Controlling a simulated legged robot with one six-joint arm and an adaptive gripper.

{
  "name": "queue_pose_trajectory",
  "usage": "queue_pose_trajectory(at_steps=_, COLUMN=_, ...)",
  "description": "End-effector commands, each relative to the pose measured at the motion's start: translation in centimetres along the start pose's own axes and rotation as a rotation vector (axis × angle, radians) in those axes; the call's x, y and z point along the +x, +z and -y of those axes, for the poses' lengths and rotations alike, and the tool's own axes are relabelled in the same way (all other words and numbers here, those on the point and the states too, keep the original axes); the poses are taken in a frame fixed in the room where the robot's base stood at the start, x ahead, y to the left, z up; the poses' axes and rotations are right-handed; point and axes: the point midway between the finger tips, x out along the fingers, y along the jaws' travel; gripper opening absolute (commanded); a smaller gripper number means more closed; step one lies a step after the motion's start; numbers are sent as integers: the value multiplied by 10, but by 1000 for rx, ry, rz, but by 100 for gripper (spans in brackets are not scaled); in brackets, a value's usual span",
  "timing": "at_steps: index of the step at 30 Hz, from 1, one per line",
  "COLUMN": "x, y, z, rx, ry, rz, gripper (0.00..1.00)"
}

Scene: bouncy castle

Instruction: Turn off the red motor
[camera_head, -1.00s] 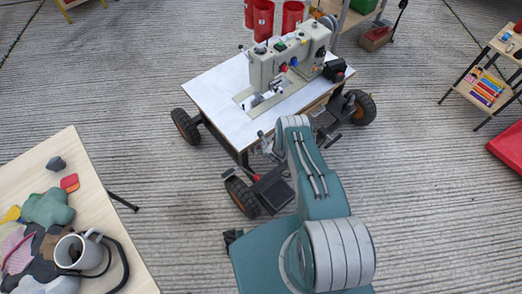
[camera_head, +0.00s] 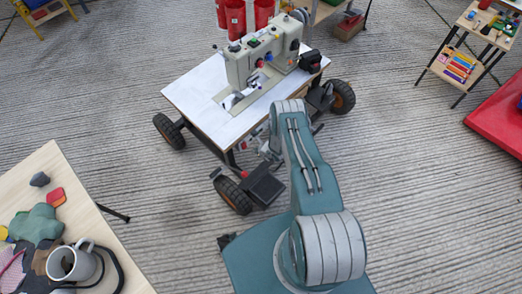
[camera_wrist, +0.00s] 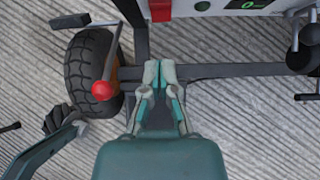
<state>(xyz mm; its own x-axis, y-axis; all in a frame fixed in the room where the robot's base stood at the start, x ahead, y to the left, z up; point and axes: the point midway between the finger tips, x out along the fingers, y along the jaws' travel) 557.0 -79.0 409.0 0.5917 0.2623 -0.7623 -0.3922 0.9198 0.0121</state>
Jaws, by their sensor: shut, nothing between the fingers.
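A sewing machine (camera_head: 262,55) stands on a white-topped cart (camera_head: 190,92) with black wheels, ahead of me. It has small red, blue and green controls. In the wrist view, a red part (camera_wrist: 160,10) and a small green display (camera_wrist: 252,4) show at the top edge of the picture. A lever with a red ball knob (camera_wrist: 103,90) is left of my gripper (camera_wrist: 160,72). My gripper is shut and empty, pointing at the dark cart frame bar. In the head view my arm partly hides the cart's near side. I cannot tell which part is the red motor.
A wooden table (camera_head: 60,170) with a grey mug (camera_head: 72,262) is at the lower left. A small shelf stand (camera_head: 462,62) and a red mat (camera_head: 500,112) are at the right. Red containers (camera_head: 236,18) are behind the cart. Open floor lies right of my arm.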

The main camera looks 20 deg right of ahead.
Motion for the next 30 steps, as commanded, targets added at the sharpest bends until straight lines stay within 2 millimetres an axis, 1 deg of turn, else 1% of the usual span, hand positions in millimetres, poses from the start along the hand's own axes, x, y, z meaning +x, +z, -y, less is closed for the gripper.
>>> queue_pose_trajectory(at_steps=9, x=-45, y=5, z=-3, rx=-3, ry=-4, rz=-3, gripper=0)
queue_pose_trajectory(at_steps=12, x=-57, y=5, z=-2, rx=-3, ry=-2, rz=-1, gripper=0)
queue_pose_trajectory(at_steps=15, x=-64, y=5, z=-2, rx=-2, ry=-1, rz=-1, gripper=0)
queue_pose_trajectory(at_steps=19, x=-68, y=4, z=-2, rx=-1, ry=0, rz=-1, gripper=0)
queue_pose_trajectory(at_steps=30, x=-67, y=5, z=-3, rx=-4, ry=-2, rz=-2, gripper=0)
